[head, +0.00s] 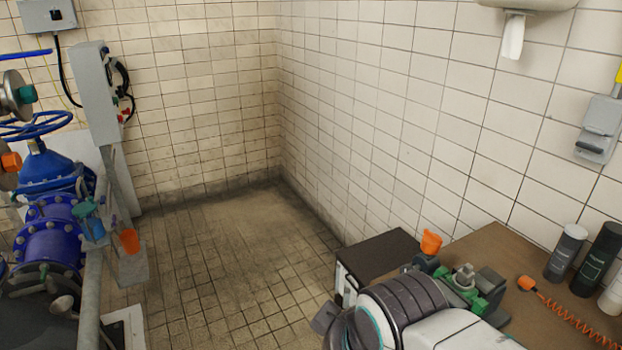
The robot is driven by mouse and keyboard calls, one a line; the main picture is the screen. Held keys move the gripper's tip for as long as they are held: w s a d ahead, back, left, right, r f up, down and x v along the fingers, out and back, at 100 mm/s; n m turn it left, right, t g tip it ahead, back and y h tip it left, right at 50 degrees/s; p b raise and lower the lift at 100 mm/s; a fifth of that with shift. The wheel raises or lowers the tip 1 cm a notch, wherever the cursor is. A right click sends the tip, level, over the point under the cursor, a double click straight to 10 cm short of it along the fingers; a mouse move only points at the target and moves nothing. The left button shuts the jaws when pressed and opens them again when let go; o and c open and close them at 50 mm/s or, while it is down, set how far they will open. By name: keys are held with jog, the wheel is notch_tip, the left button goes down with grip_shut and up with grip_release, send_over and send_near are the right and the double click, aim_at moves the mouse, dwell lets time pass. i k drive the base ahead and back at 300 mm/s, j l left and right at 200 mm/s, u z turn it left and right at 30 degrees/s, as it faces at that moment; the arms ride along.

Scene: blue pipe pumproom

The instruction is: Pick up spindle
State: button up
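I cannot pick out the spindle with certainty. A green and grey fixture (480,296) on the brown tabletop carries a small pale metal part (463,275) on top; I cannot tell whether that part is the spindle. My arm, white and dark ribbed, reaches in from the bottom and hides part of the table's front. A dark part at its left end, seemingly my gripper (327,318), is beside the table's left front corner. Its fingers do not show clearly, so I cannot tell whether it is open or holds anything.
The brown table (500,248) also bears an orange cup-like piece (431,242), a coiled orange cord (565,312) and several bottles (565,251). A dark-topped cabinet (380,256) stands to its left. Blue pipework (50,235) fills the left. The tiled floor (235,265) between is clear.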

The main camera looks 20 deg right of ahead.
aim_at(465, 275)
jog(key=z, duration=1.1)
